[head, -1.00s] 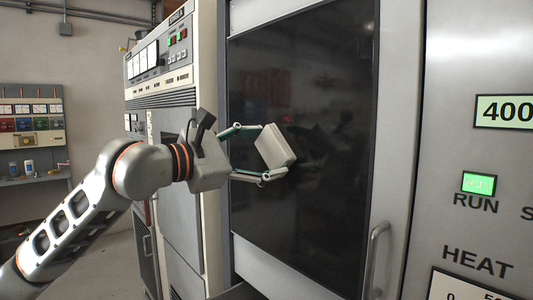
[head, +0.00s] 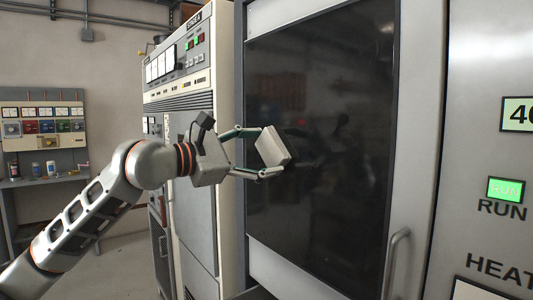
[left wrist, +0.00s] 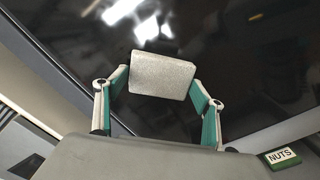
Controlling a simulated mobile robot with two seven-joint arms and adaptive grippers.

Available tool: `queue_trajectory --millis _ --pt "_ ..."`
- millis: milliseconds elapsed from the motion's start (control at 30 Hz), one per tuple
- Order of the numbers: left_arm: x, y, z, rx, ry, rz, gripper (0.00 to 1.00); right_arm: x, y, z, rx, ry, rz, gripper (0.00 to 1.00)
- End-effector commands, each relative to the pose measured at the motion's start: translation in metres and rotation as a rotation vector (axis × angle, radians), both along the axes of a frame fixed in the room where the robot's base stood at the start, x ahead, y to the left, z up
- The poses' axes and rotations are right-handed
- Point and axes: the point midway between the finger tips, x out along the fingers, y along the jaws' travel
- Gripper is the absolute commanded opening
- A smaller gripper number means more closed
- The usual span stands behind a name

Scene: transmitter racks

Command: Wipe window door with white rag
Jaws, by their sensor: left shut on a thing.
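The window door (head: 330,150) is a large dark glass panel in a grey metal frame, right of centre in the head view. My left gripper (head: 268,152) is shut on the white rag (head: 272,148), a pale block-like pad held between its fingertips. In the left wrist view the rag (left wrist: 162,75) shows between the two fingers in front of the dark glass (left wrist: 235,50). The rag is close to the left part of the glass; I cannot tell whether it touches. My right gripper is not in view.
A tall rack with meters (head: 180,75) stands just left of the door, close behind my left arm. A vertical handle (head: 394,265) sticks out at the door's lower right. A control panel with a lit green RUN button (head: 506,190) is at the right. A bench (head: 45,180) stands far left.

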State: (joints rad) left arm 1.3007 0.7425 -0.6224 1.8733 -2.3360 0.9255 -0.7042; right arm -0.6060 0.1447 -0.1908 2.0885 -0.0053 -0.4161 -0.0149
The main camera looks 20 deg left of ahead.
Motion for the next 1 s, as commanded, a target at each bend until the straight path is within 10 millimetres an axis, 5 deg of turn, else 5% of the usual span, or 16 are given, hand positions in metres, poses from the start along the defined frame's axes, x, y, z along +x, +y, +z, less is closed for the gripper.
queue_trajectory --millis 467,1000 --pt "0.003 0.007 -0.001 -0.001 0.001 0.003 0.52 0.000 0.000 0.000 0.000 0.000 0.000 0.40" --pt "-0.035 0.036 -0.001 0.000 -0.001 0.002 0.52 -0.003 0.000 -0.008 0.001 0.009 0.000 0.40"
